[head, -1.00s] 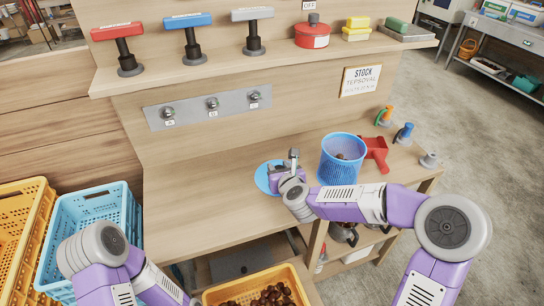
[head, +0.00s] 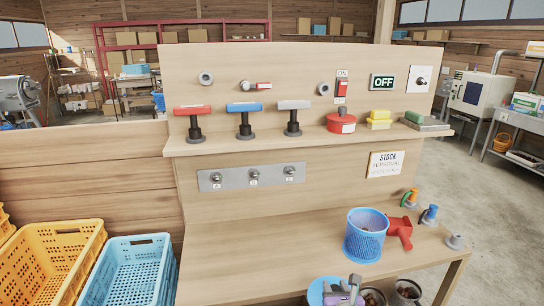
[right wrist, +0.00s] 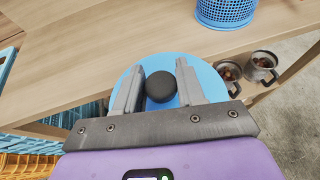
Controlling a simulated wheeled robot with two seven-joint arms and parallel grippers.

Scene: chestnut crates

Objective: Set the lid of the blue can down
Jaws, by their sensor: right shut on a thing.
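The blue lid (head: 316,289) is a round disc at the bottom edge of the head view. My right gripper (head: 343,295) is shut on the lid's dark knob. In the right wrist view the knob (right wrist: 161,87) sits between the two fingers (right wrist: 160,76), with the lid's blue disc (right wrist: 165,58) around it. The lid overlaps the table's front edge in that view; I cannot tell its height. The blue mesh can (head: 366,243) stands uncovered on the table with brown chestnuts inside. It also shows in the right wrist view (right wrist: 226,12). My left gripper is out of view.
A red scoop-like thing (head: 401,230) and several small knobbed pieces stand right of the can. Metal mugs (right wrist: 262,66) with chestnuts are below the table edge. The wooden tabletop (head: 260,255) left of the can is clear. Yellow (head: 45,260) and blue crates (head: 128,270) stand left.

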